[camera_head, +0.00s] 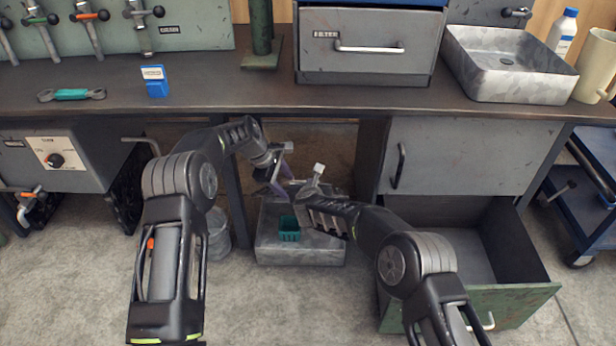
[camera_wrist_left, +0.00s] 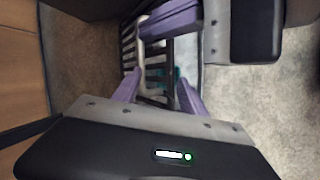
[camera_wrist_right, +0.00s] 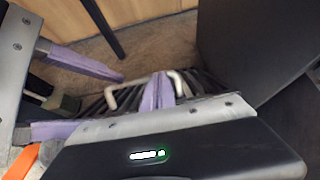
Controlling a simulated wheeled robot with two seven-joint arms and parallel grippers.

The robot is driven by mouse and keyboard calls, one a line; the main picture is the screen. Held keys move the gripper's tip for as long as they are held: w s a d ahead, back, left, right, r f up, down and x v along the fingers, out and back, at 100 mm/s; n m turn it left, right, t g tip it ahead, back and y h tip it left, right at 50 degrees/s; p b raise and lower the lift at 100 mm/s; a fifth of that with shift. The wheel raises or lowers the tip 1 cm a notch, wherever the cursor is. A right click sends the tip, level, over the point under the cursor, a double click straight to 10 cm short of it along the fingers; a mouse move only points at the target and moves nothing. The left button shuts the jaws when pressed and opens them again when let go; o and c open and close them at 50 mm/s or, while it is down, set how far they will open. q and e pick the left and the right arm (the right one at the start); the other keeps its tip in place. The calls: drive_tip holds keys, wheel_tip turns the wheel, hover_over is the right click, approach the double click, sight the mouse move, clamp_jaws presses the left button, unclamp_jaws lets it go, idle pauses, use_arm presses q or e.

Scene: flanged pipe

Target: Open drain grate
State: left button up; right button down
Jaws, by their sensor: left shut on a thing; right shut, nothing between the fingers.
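The drain grate is a dark slotted panel with pale handles. It shows between my left fingers in the left wrist view (camera_wrist_left: 154,74) and beside my right fingers in the right wrist view (camera_wrist_right: 210,84). My left gripper (camera_head: 277,188) is shut on the grate, its purple fingers apart across it; the exact contact is hard to see. My right gripper (camera_wrist_right: 160,92) is shut with nothing between its fingers, beside a pale handle (camera_wrist_right: 122,93). Below, the grey drain box (camera_head: 300,252) is uncovered over its front part and shows a green basket (camera_head: 289,229).
A workbench (camera_head: 230,98) overhangs the drain box. An open drawer (camera_head: 510,240) stands close to my right arm. A metal bucket (camera_head: 218,236) stands left of the box. Bare floor lies in front.

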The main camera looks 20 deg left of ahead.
drive_tip(key=shift+w+a+r, duration=0.15)
drive_tip(key=shift+w+r, duration=0.15)
drive_tip(key=shift+w, duration=0.15)
drive_tip(key=shift+w+f, duration=0.15)
drive_tip(key=shift+f, duration=0.25)
drive_tip(key=shift+r, duration=0.3)
use_arm(q)
wheel_tip(320, 180, down, 6)
drive_tip(key=s+d, duration=0.1)
drive_tip(key=s, duration=0.1)
drive_tip(key=shift+s+d+r+m+g, duration=0.2)
drive_tip(key=shift+d+m+g, duration=0.1)
drive_tip(key=shift+m+g, duration=0.1)
drive_tip(key=shift+d+r, duration=0.1)
